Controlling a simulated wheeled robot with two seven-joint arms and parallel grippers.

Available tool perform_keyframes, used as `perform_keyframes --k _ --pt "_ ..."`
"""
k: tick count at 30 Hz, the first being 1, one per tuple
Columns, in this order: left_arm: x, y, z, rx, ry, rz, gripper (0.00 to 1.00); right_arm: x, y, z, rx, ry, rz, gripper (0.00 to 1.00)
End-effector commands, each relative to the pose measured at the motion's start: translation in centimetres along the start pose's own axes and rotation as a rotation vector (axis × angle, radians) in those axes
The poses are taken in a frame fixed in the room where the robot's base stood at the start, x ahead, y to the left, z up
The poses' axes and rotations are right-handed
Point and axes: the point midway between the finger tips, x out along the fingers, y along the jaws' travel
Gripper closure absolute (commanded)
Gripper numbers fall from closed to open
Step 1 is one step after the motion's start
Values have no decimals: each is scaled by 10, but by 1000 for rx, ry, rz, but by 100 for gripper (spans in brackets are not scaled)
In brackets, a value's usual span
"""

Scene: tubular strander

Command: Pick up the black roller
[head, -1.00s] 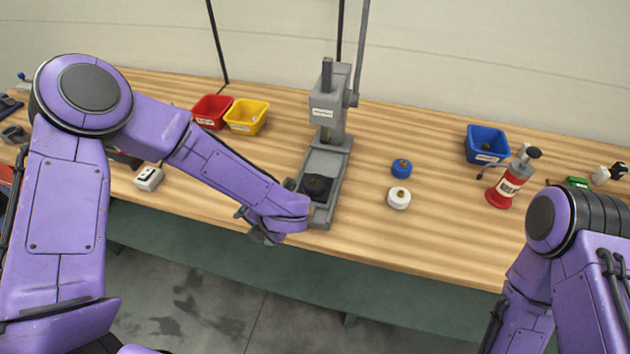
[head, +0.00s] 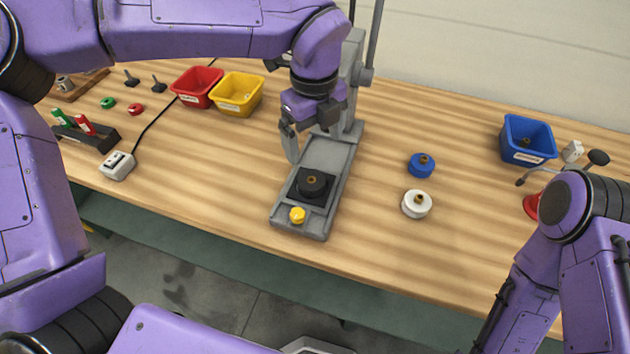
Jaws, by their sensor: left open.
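The black roller (head: 312,182) sits on a dark square pad on the base of the grey press (head: 325,160), with a small brass-coloured hub on top. My left gripper (head: 303,143) is above the press base, up and slightly left of the roller in the head view. It points down, open and empty, and does not touch the roller. One of its fingers shows clearly; the other is partly hidden. A yellow knob (head: 297,215) is at the front end of the press base. My right gripper is out of view; only that arm shows at the lower right.
A blue roller (head: 421,165) and a white roller (head: 416,204) stand right of the press. A red bin (head: 196,87) and a yellow bin (head: 237,95) are at the back left, a blue bin (head: 527,140) at the right. The press column rises behind my gripper.

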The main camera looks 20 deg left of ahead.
Motion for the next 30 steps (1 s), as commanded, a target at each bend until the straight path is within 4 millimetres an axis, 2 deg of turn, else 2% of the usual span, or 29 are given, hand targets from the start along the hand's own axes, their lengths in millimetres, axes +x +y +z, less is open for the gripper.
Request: perform_keyframes --k 1,4,10,17,22,25,30 --pt "10 1 1 -2 0 0 6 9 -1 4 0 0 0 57" --pt "18 2 2 -6 0 1 6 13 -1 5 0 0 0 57" --pt "51 6 4 -11 0 5 6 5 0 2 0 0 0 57" --pt "79 8 7 -12 1 5 6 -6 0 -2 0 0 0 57" --pt "110 9 8 -10 0 4 6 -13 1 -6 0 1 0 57" --pt "118 8 8 -10 -1 1 6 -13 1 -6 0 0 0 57" --pt "119 8 8 -9 -2 0 6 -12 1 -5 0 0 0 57"
